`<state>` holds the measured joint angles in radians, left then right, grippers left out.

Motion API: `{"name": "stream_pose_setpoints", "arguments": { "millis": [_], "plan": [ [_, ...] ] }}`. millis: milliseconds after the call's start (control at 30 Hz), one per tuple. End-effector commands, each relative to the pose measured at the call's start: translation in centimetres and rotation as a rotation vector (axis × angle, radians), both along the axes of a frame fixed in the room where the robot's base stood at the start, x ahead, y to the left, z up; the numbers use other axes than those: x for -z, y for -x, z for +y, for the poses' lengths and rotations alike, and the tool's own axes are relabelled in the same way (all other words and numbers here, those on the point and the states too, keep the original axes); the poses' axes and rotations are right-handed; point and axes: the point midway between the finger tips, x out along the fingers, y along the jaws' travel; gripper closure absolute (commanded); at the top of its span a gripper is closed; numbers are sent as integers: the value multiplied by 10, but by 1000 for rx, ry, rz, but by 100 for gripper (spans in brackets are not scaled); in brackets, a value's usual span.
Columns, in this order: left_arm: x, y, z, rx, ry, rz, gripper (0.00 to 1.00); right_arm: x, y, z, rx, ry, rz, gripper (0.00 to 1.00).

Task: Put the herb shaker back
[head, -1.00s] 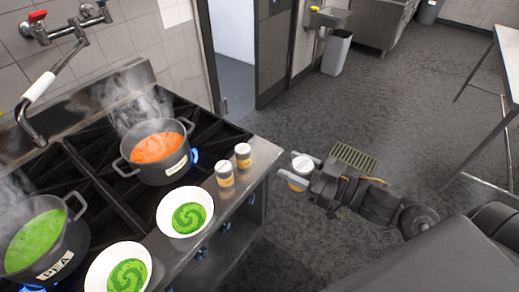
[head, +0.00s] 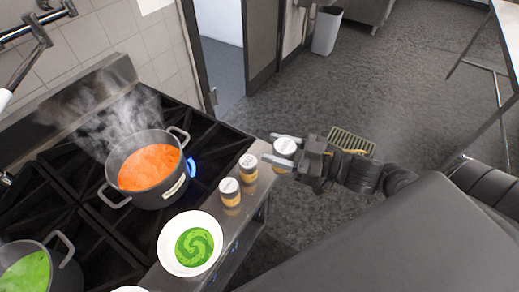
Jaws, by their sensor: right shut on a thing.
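My right gripper (head: 286,152) is shut on a shaker (head: 284,146) with a pale lid. It holds the shaker just beyond the stove's right edge, to the right of two other shakers. The nearer shaker (head: 229,192) and the farther shaker (head: 248,168) have pale lids and yellow-orange labels and stand upright on the steel ledge (head: 224,233). The gripper fingers hide part of the held shaker, and I cannot read its label. My left gripper is out of view.
A pot of orange soup (head: 150,169) steams on the stove, with a blue flame beside it. A white bowl with a green swirl (head: 167,249) sits near the front edge. A pot of green soup (head: 63,276) is at lower left. Bare floor (head: 404,105) lies to the right.

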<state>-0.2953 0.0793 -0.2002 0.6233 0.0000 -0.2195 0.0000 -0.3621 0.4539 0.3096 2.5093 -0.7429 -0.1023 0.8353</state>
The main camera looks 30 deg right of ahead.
Motion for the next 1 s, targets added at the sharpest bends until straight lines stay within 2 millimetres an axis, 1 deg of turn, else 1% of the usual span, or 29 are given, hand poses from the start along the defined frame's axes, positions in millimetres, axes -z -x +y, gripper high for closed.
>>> {"name": "stream_pose_setpoints", "arguments": {
  "millis": [33, 167, 233, 333, 433, 467, 500, 600, 700, 800, 1000],
  "plan": [
    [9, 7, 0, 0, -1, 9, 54, 6, -3, -1, 2, 1, -3, 80],
    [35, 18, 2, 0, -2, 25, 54, 18, -19, -5, 6, 3, -9, 80],
    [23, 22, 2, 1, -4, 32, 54, 14, -36, -9, 11, -3, -1, 80],
    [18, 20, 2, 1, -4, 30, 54, 25, -61, -11, 9, -5, 0, 80],
    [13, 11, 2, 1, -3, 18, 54, 36, -86, -14, 7, -5, 2, 80],
    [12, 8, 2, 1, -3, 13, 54, 41, -93, -15, 6, -6, 3, 80],
    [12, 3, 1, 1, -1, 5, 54, 52, -99, -15, 7, -6, 5, 80],
    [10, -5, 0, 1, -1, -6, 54, 70, -113, -17, 6, -5, 5, 80],
    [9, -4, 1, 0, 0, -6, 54, 83, -124, -18, 4, -3, 3, 80],
    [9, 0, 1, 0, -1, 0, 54, 90, -129, -19, 2, -1, 0, 80],
    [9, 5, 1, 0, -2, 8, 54, 94, -132, -19, 2, -1, -1, 80]
  ]
}}
